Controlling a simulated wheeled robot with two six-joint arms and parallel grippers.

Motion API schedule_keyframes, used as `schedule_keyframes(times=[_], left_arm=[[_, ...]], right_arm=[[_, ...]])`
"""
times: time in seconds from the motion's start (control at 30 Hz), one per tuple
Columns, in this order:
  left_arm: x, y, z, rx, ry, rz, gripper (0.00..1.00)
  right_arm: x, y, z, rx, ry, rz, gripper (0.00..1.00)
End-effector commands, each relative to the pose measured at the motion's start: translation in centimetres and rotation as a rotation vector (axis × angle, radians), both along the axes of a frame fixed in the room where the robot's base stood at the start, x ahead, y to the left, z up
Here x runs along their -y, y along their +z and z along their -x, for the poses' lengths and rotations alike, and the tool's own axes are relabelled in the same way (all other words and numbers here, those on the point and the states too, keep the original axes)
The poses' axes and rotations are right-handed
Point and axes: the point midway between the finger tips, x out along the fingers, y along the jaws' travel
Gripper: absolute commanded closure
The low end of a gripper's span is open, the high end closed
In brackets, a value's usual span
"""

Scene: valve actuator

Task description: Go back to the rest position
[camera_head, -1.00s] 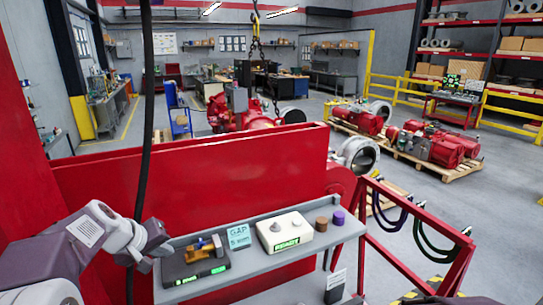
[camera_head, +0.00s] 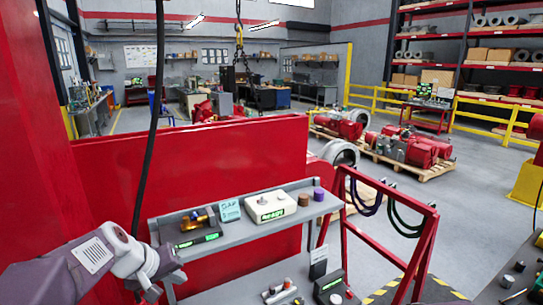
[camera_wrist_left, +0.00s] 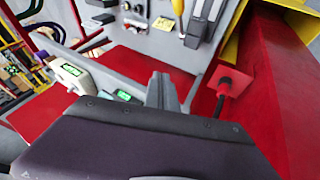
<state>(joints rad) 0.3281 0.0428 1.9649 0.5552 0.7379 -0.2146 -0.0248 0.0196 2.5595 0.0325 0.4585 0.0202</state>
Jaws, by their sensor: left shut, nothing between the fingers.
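My left arm comes in from the left in the head view. Its gripper (camera_head: 163,286) is shut and empty, low at the left end of the grey shelf (camera_head: 255,219) and in front of the red panel. In the left wrist view the shut grey fingers (camera_wrist_left: 160,92) point toward the red panel and a grey board with tools. My right gripper does not show in either view.
The shelf carries a dark device with a brass part (camera_head: 198,232), a white device with a green display (camera_head: 270,207) and small caps. More devices lie on a lower shelf. A red frame with hanging cables (camera_head: 385,215) stands right. A black hose hangs at left.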

Motion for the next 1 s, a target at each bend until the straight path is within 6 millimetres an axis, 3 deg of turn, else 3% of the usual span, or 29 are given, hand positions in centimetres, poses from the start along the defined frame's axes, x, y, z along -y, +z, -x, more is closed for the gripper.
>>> schedule_keyframes(times=[0.03, 0.17, 0.23, 0.4, 0.5, 0.63, 1.0], left_arm=[[1.1, -2.9, 0.6, -0.021, -0.032, -0.005, 1.00], [3.8, -8.7, 2.7, -0.089, -0.119, -0.035, 1.00], [5.3, -12.8, 4.5, -0.140, -0.177, -0.062, 1.00], [7.7, -24.1, 11.4, -0.295, -0.346, -0.180, 1.00], [7.3, -27.7, 15.2, -0.365, -0.417, -0.254, 1.00], [5.7, -28.8, 18.1, -0.412, -0.436, -0.319, 1.00], [5.4, -28.8, 17.5, -0.393, -0.407, -0.327, 1.00]], right_arm=[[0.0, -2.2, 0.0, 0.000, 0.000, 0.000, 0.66], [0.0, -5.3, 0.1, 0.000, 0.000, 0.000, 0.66], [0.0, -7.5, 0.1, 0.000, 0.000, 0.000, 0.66], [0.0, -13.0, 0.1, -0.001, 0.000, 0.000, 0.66], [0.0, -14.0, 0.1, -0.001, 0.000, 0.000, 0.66], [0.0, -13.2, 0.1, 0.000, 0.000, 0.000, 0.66], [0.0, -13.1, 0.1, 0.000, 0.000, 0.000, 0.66]])
